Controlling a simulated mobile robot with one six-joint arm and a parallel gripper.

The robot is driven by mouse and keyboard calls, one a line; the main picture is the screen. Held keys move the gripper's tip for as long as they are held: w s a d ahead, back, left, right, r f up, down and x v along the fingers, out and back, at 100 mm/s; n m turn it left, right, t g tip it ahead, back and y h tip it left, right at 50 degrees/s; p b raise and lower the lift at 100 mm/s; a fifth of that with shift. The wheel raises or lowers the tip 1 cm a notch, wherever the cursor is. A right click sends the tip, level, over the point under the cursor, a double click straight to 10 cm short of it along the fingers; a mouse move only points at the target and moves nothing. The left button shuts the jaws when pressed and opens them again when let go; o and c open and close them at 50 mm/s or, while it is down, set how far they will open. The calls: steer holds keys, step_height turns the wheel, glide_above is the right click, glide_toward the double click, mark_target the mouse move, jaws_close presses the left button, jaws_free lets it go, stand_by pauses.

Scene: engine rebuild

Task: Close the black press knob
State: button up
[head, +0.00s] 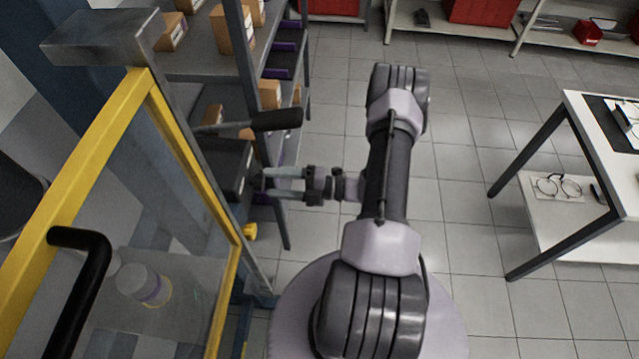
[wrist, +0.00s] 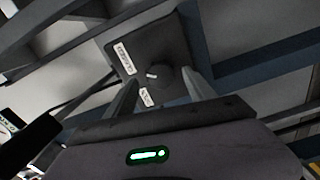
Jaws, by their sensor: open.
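The black press knob (wrist: 164,78) is round with a small white mark and sits on the face of a dark control box (wrist: 150,45). Two white labels lie beside it, their text too small to read surely. In the head view the control box (head: 232,165) is on the press frame, left of my gripper (head: 268,183), and the knob is not clearly visible there. My gripper is open and points left at the box. In the wrist view its fingertips (wrist: 160,82) appear on either side of the knob. I cannot tell whether they touch it.
A lever with a black grip (head: 275,120) sticks out just above my gripper. A yellow-framed clear guard (head: 100,150) with a black handle (head: 85,270) is at left. Shelves with boxes stand behind. A white table (head: 590,130) is at right, with open tiled floor between.

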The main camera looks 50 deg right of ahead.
steer(key=p+v, duration=0.1)
steer(key=v, duration=1.2)
steer(key=shift+s+d, duration=0.25)
steer(key=shift+s, duration=0.05)
